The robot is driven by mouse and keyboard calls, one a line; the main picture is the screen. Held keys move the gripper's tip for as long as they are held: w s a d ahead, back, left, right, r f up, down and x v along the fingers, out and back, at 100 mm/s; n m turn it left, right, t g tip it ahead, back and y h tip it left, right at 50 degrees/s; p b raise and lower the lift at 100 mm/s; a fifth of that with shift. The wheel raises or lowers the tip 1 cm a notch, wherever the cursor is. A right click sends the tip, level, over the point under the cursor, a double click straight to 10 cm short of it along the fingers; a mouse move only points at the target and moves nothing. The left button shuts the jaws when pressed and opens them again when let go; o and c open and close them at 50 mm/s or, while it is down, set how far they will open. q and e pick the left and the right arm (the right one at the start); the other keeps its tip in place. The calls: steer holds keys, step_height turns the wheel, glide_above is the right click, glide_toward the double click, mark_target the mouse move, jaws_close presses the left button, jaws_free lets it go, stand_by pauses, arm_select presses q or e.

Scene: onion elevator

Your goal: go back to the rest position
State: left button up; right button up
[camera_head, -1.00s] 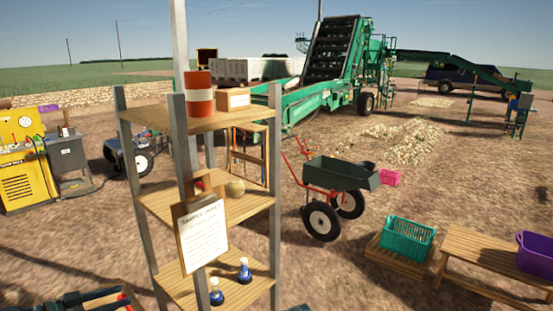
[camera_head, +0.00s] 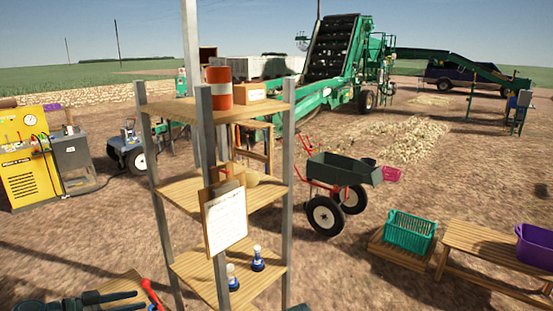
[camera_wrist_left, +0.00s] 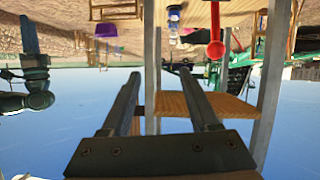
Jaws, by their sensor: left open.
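My left gripper (camera_head: 142,299) shows at the bottom left of the head view, low beside a wooden surface with a red-handled object (camera_head: 152,293). In the left wrist view, which is upside down, its two fingers (camera_wrist_left: 158,75) are spread with nothing between them. A red round-ended object (camera_wrist_left: 215,48) shows beyond them there. My right gripper is not seen in the head view; a dark jointed part at the left of the wrist view (camera_wrist_left: 35,80) may be my other arm.
A wheelbarrow (camera_head: 345,170), teal basket (camera_head: 410,230) and bench (camera_head: 500,247) stand to the right. Open dirt lies between.

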arm_select(q)
steer(key=s+d+f+n+g+y+b, duration=0.15)
steer(key=d+f+g, duration=0.25)
steer(key=d+f, duration=0.45)
steer(key=s+d+f+g+y+b, duration=0.1)
steer(key=d+f+g+b, duration=0.3)
steer(key=d, duration=0.8)
steer(key=s+d+f+n+g+y+b, duration=0.1)
steer(key=s+d+f+n+y+b, duration=0.1)
steer(key=s+d+f+y, duration=0.6)
steer(key=s+d+f+b, duration=0.1)
steer(key=d+f, duration=0.1)
steer(key=d, duration=0.2)
steer(key=shift+f+g+b, duration=0.25)
steer(key=shift+g+b, duration=0.1)
steer(key=shift+g, duration=0.05)
